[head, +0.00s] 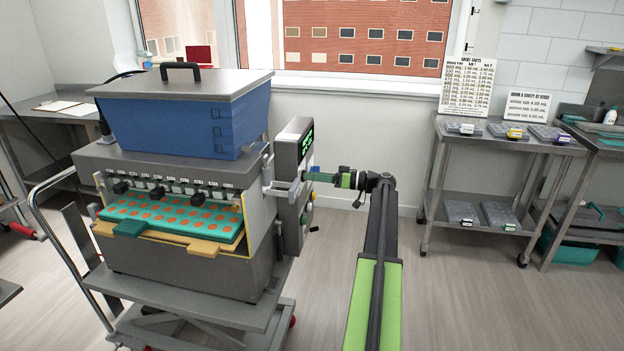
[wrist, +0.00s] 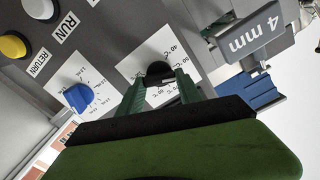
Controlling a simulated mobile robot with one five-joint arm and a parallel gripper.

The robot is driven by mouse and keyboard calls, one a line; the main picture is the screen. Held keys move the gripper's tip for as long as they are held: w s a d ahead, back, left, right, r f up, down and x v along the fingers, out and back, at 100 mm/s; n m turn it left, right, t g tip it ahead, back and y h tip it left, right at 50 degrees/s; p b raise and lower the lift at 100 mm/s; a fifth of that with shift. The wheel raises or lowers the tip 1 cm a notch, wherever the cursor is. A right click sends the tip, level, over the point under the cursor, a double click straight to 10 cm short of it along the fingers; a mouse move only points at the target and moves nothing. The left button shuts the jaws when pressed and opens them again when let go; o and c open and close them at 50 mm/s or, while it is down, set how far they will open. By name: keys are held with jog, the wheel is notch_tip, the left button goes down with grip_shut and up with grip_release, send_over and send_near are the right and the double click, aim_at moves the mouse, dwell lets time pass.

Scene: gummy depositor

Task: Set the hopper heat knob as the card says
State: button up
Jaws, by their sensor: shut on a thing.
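The hopper heat knob seems to be the black knob (wrist: 158,71) on a white dial plate (wrist: 133,63) marked in °C. My gripper (wrist: 160,82) is shut on this black knob, one green finger on each side. The fingers hide part of the scale, and I cannot tell which mark the knob points to. In the head view my gripper (head: 308,176) reaches the side panel (head: 290,150) of the depositor. The blue hopper (head: 180,120) sits on top of the machine. Two printed cards, a larger one (head: 467,85) and a smaller one (head: 527,106), stand at right; their small print is unreadable here.
A blue knob (wrist: 79,97) on its own dial is left of the black knob. A yellow button (wrist: 14,46) and a RUN label (wrist: 66,27) are beyond. A grey block marked 4 mm (wrist: 253,38) is close at right. The floor (head: 450,290) right of my arm is clear.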

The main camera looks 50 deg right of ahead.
jog(key=shift+s+f+m+b, duration=0.1)
jog(key=shift+f+m+b, duration=0.05)
jog(key=shift+m, duration=4.7)
jog(key=shift+s+f+m+b, duration=0.1)
jog(key=shift+f+m+b, duration=0.1)
jog(key=shift+m, duration=4.6)
jog(key=shift+f+m+b, duration=0.15)
jog(key=shift+m, duration=4.7)
jog(key=shift+a, duration=0.1)
jog(key=o, duration=1.4)
